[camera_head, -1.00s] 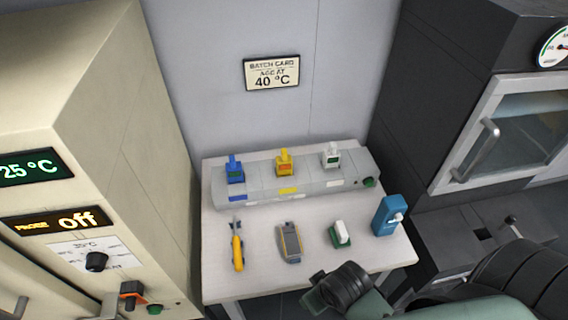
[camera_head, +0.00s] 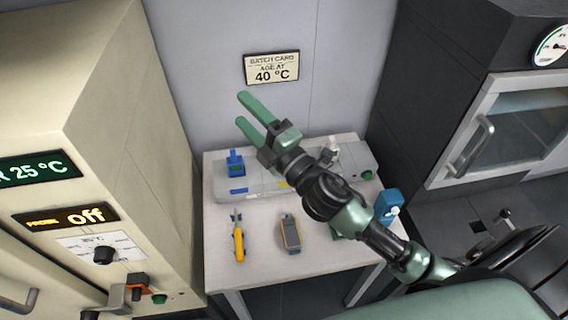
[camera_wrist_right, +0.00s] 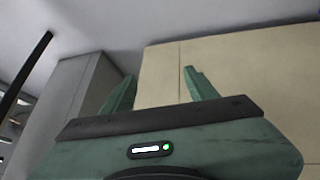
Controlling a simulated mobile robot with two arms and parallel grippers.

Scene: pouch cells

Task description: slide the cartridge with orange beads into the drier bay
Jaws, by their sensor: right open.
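I cannot make out a cartridge with orange beads, nor tell which part is the drier bay. A grey rack (camera_head: 262,184) at the back of the white table holds a blue unit (camera_head: 236,166) and a white unit (camera_head: 333,147), partly covered by my arm. My arm hides the yellow unit between them. My right gripper (camera_head: 241,110) is open and empty, raised above the rack and pointing up-left toward the wall. Its spread fingers also show in the right wrist view (camera_wrist_right: 160,88), with nothing between them. My left gripper is not in view.
On the table (camera_head: 265,265) lie a yellow-handled tool (camera_head: 238,242) and a grey-yellow meter (camera_head: 290,235). A blue box (camera_head: 388,203) stands at the right edge. A cream cabinet (camera_head: 130,165) reading 25 °C and "off" flanks the left. A dark oven-like cabinet (camera_head: 430,90) flanks the right.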

